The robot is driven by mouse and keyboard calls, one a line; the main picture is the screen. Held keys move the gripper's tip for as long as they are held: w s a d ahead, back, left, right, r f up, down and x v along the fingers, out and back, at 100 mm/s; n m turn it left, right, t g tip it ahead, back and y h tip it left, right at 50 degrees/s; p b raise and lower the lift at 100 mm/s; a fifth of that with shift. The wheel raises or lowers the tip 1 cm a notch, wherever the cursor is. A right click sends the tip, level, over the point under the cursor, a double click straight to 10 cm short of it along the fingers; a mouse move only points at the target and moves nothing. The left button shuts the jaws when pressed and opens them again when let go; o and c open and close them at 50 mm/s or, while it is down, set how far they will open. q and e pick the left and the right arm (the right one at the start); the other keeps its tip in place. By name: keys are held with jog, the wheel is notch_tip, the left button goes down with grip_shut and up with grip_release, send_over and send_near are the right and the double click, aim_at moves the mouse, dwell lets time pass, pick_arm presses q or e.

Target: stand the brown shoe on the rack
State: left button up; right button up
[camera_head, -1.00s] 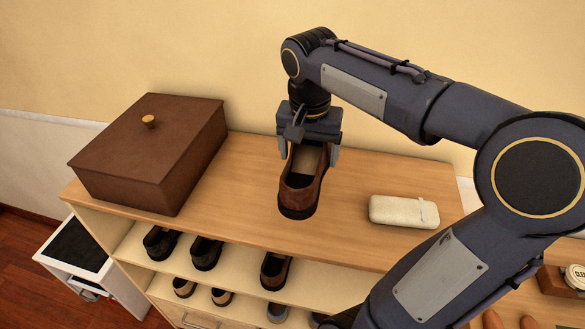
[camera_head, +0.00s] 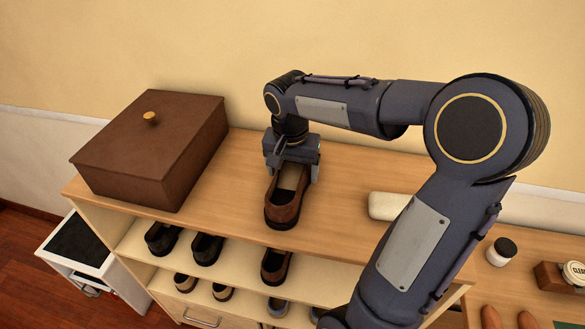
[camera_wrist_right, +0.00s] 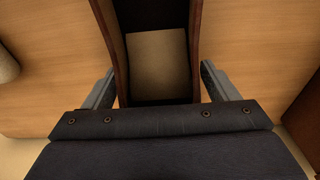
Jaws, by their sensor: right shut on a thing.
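The brown shoe (camera_head: 284,203) is held upright at the wooden top of the rack (camera_head: 345,225), toe toward the front edge. Whether its sole touches the top is hard to tell. My right gripper (camera_head: 292,172) is above and behind it, shut on the heel end. In the right wrist view the shoe's opening and pale insole (camera_wrist_right: 158,62) show between the two fingers (camera_wrist_right: 158,90). A matching brown shoe (camera_head: 276,266) stands on the shelf below. My left gripper is not in view.
A brown lidded box (camera_head: 150,155) stands on the left of the top. A cream case (camera_head: 385,206) lies to the right, partly behind my arm. Several dark shoes (camera_head: 207,249) stand on the shelf below.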

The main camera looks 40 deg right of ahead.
aim_at(291, 180)
jog(key=shift+f, duration=0.15)
jog(key=o, duration=1.2)
jog(key=r, duration=0.8)
jog(key=s+a+r, duration=0.1)
jog(key=r, duration=0.3)
jog(key=shift+r, duration=0.2)
